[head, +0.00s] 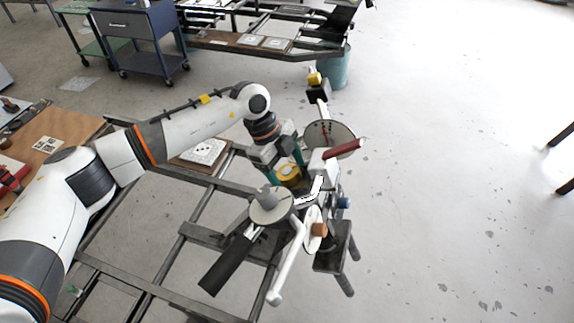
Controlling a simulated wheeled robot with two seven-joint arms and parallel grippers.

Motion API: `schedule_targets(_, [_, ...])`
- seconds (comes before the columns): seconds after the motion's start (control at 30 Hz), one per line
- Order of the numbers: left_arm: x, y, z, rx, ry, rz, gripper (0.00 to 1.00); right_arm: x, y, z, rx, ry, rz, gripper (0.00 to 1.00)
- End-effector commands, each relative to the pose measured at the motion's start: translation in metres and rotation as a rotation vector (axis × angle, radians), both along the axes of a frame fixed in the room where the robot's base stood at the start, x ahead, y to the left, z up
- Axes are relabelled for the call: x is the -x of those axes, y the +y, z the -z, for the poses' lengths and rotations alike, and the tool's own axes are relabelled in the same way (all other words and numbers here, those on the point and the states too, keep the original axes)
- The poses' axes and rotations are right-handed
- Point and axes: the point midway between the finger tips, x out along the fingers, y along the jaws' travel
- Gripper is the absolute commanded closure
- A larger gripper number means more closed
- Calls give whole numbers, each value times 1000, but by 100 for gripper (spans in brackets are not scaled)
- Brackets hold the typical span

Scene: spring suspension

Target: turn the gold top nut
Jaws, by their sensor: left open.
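The gold nut (289,172) sits near the top of the suspension assembly, in the middle of the head view. My left gripper (283,160) comes down from above, right at the nut. The gripper partly hides the nut's back and left side. I cannot tell whether the fingers touch it. My right gripper is not in view.
Around the nut are a grey disc (271,206), a dark-handled bar (228,262), a white lever (288,265) and a red-handled part (343,149). A metal frame (190,225) lies below. Open floor (455,190) is at right.

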Motion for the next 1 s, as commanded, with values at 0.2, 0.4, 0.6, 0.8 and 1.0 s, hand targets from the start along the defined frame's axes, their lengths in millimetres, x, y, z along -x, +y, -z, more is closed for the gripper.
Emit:
schedule_targets(0.2, [0,0,1,0,0,0,28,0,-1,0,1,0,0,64])
schedule_targets(0.4, [0,0,0,0,0,0,59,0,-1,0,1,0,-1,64])
schedule_targets(0.6, [0,0,0,0,-1,2,73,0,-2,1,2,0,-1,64])
schedule_targets(0.8, [0,0,1,5,-17,39,73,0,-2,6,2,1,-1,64])
schedule_targets(1.0, [0,1,3,18,-59,141,73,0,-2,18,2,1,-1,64])
